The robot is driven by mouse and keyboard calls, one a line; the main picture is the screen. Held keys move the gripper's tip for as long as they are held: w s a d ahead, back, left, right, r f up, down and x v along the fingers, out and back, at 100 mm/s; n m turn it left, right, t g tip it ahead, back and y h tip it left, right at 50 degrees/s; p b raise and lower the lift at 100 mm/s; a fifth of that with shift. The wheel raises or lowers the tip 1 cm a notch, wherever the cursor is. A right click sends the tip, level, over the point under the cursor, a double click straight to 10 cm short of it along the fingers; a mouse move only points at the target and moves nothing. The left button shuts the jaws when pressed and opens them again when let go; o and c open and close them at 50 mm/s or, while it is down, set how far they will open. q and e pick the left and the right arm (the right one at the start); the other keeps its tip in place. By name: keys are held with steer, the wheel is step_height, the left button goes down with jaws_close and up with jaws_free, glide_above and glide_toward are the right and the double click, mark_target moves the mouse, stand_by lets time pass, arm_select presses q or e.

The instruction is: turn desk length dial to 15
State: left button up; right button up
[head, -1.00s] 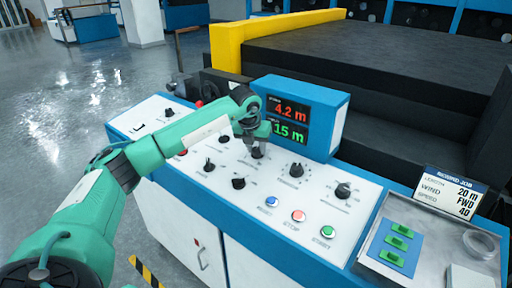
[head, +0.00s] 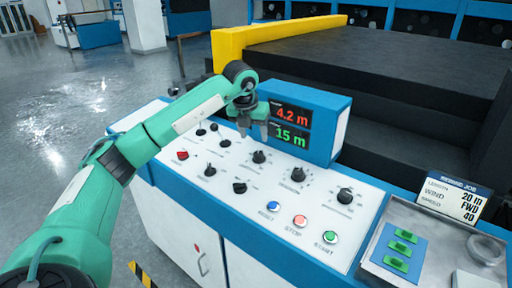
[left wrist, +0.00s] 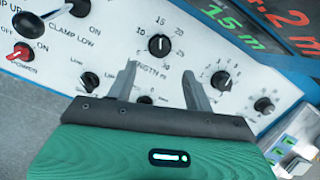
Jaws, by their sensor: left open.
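The length dial (head: 259,157) is a black knob on the white sloped panel of the blue desk (head: 225,213). In the left wrist view the dial (left wrist: 158,45) has numbers around it, and its white mark points up at about 15. The display (head: 292,125) reads 4.2 m in red above 15 m in green. My left gripper (head: 253,134) is open and empty, raised above and apart from the dial. In the left wrist view its fingertips (left wrist: 159,72) are spread, with the dial beyond them. My right gripper is out of view.
Other black knobs, such as one to the right (head: 299,174), stand close by. Blue, red and green buttons (head: 300,221) line the front. A job card (head: 453,196) reads 20 m, FWD, 40. A metal tray (head: 437,247) lies at the right.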

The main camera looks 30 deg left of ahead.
arm_select(q)
steer(key=v, duration=0.5)
steer(key=shift+r, duration=0.1)
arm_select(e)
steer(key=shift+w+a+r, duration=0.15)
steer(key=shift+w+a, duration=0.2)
